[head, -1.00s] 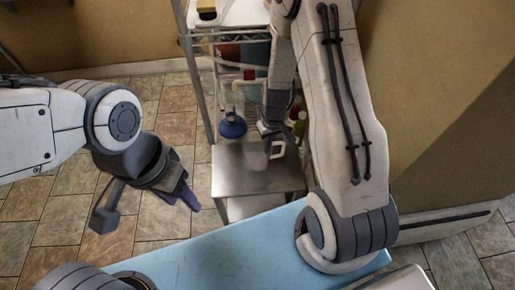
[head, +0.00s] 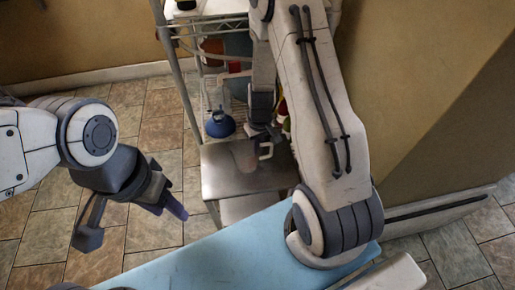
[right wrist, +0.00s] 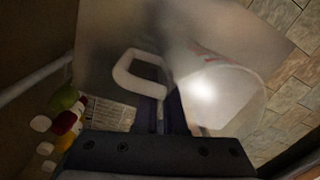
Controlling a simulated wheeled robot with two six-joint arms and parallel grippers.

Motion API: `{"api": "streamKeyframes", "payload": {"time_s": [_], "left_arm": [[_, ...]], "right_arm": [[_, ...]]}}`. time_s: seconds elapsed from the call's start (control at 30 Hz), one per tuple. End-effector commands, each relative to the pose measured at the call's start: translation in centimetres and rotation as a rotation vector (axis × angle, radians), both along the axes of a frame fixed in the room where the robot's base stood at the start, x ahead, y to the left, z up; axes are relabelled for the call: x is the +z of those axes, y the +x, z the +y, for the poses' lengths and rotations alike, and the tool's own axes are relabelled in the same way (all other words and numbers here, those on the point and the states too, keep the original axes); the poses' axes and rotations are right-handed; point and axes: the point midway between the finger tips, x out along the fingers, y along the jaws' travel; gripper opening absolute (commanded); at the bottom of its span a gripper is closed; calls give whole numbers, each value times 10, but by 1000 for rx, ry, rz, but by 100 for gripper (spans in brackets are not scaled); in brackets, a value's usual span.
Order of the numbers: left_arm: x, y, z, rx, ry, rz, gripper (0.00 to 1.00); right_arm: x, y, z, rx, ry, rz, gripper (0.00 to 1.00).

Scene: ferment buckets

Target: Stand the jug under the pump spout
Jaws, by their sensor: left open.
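The translucent jug (head: 243,158) with a white handle (head: 266,151) is over the steel shelf top. In the right wrist view the jug (right wrist: 222,98) shows a bright glare, and its handle (right wrist: 125,78) points left. My right gripper (right wrist: 163,112) has its fingers close together at the handle; whether they grip it is unclear. In the head view its tips are partly hidden beside the jug. A blue rounded piece (head: 220,125) sits behind the jug; I cannot clearly make out the pump spout. My left gripper (head: 130,208) is open and empty, over the floor at left.
The steel shelf top (head: 225,185) belongs to a wire rack (head: 185,95) against the wall. Red and green bottles (right wrist: 68,118) stand close beside the right gripper. A light blue surface (head: 240,250) lies in front. The tiled floor at left is clear.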

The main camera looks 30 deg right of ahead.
Motion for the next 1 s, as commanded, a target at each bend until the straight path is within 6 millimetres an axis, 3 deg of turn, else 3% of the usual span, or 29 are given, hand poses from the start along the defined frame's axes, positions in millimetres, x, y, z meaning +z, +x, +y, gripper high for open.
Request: {"api": "streamKeyframes", "payload": {"time_s": [0.47, 1.0], "left_arm": [[6, 0, 0, 0, 0, 0, 50], [37, 0, 0, 0, 0, 0, 50]], "right_arm": [[8, 0, 0, 1, 0, -1, 33], [110, 2, -5, 0, 0, -3, 33]]}}
